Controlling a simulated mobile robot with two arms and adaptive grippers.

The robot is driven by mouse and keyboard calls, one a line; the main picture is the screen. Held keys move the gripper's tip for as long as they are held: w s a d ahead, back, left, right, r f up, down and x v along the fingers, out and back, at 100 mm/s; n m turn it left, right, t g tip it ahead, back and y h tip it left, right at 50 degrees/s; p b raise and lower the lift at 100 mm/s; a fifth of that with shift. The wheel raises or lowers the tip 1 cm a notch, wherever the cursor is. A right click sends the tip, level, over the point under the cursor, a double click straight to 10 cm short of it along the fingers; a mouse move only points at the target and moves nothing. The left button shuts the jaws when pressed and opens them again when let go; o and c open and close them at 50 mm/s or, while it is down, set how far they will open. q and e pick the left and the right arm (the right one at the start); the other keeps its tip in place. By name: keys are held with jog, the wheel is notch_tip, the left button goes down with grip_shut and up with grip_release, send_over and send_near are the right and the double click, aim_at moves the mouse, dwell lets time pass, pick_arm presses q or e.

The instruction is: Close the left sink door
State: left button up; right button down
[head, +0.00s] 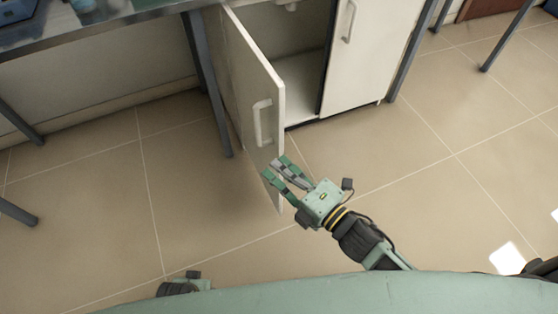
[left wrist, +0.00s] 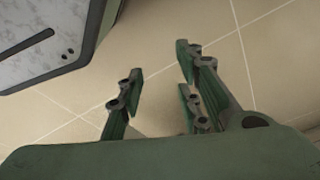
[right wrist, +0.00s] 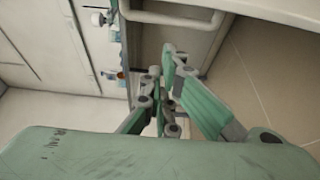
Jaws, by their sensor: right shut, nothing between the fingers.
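The left sink door (head: 237,85) is white and stands swung open toward me, with a pale bar handle (head: 262,122) near its free edge. Behind it the cabinet interior (head: 300,82) shows. My right gripper (head: 276,168) is shut and empty, overlapping the door's lower free edge below the handle in the head view. Whether it touches the door I cannot tell. Its fingers are together in the right wrist view (right wrist: 167,85). My left gripper (left wrist: 160,85) is open and empty above the floor in the left wrist view; its fingers are out of the head view.
The right sink door (head: 360,50) is shut. A grey table leg (head: 210,90) stands close left of the open door, and the bench top (head: 95,28) is above. Floor tiles (head: 420,150) are clear to the right. A grey-white panel (left wrist: 45,40) is at the left wrist view's upper left.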

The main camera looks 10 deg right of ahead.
jog(key=x, duration=0.9)
jog(key=shift+w+d, duration=0.25)
jog(key=shift+d, duration=0.8)
jog(key=shift+w+d, duration=0.2)
jog(key=shift+d, duration=0.85)
